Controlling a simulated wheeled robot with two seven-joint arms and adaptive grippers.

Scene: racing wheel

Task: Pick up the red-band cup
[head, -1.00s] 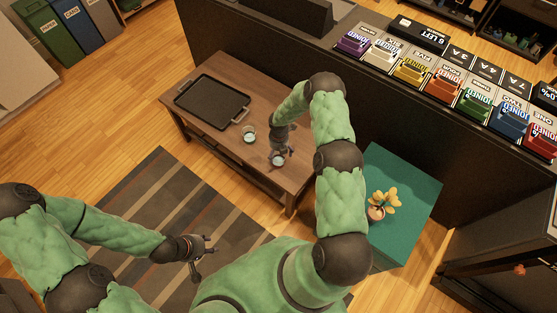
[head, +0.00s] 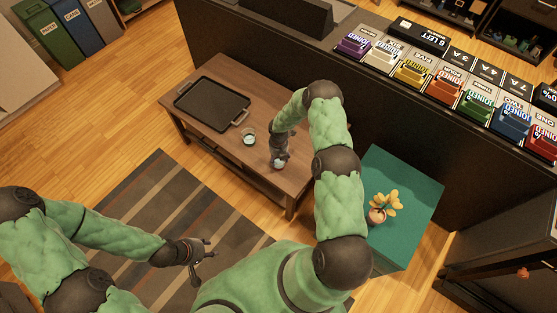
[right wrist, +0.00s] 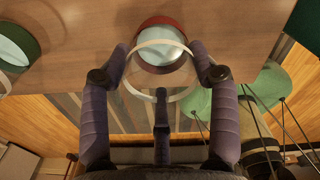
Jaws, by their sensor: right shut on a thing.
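The red-band cup (right wrist: 163,50) is a clear glass with a red band, in the right wrist view between the two fingers of my right gripper (right wrist: 162,75). These fingers are shut on its sides. In the head view the right gripper (head: 280,162) is at the wooden table, with the cup mostly hidden by it. I cannot tell whether the cup touches the table. My left gripper (head: 203,258) is open and empty over the striped rug, away from the table.
Another glass cup (head: 249,139) stands on the wooden table (head: 215,133), left of my right gripper. A black tray (head: 212,103) lies further left. A teal block (head: 408,190) with a potted yellow flower (head: 384,203) is at the right. A dark counter stands behind.

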